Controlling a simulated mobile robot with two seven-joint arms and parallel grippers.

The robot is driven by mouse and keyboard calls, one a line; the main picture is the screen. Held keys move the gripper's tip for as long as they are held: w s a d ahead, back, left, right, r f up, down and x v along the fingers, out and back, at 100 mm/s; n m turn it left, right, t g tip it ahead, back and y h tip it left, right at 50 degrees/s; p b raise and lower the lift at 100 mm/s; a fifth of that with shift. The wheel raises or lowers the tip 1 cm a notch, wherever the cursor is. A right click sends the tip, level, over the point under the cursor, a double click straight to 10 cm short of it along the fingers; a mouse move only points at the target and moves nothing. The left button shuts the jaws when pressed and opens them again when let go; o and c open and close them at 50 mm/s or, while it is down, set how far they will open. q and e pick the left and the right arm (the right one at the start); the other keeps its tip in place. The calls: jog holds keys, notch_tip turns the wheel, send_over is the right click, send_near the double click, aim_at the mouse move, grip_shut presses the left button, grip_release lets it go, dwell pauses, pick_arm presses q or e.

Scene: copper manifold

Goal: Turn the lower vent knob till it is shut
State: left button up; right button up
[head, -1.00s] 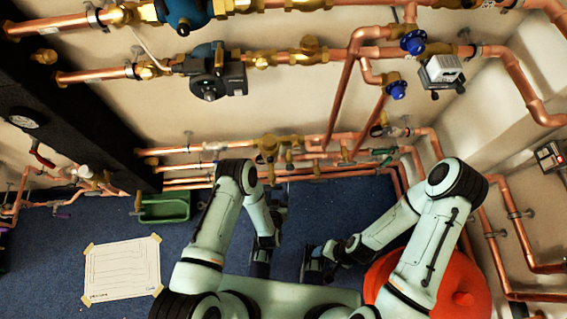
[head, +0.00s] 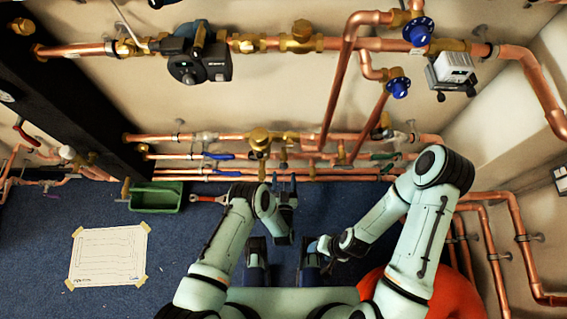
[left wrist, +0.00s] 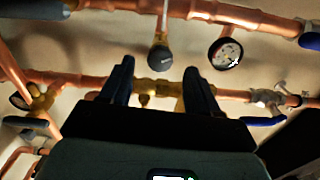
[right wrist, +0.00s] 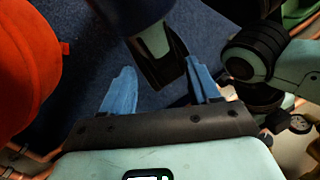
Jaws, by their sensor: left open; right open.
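In the head view two round blue knobs stand at the right of the pipework, an upper one (head: 418,31) and a lower one (head: 398,87) on a brass fitting. I cannot tell for sure which knob is the lower vent. My left gripper (head: 284,181) points at the low pipe rows, below and left of both knobs and apart from them. In the left wrist view its open, empty fingers (left wrist: 160,85) face a copper pipe with brass fittings and a dark round cap (left wrist: 160,58). My right gripper (right wrist: 160,85) is open and empty, low over the floor.
A pump (head: 198,62) and a grey box (head: 451,70) sit on the upper pipe. A green tray (head: 156,197) and a taped paper sheet (head: 109,255) lie on the blue floor. A red rounded object (right wrist: 28,70) is beside my right arm. A gauge (left wrist: 226,53) shows in the left wrist view.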

aim_at(284, 169)
pick_arm(q)
jog(key=w+b, duration=0.1)
jog(key=w, duration=0.5)
jog(key=shift+w, duration=0.35)
pick_arm(e)
jog(key=shift+w+d+f, duration=0.2)
jog(key=shift+w+f, duration=0.4)
jog(key=shift+f, duration=0.1)
pick_arm(q)
jog(key=c, duration=1)
jog(key=shift+c, duration=0.2)
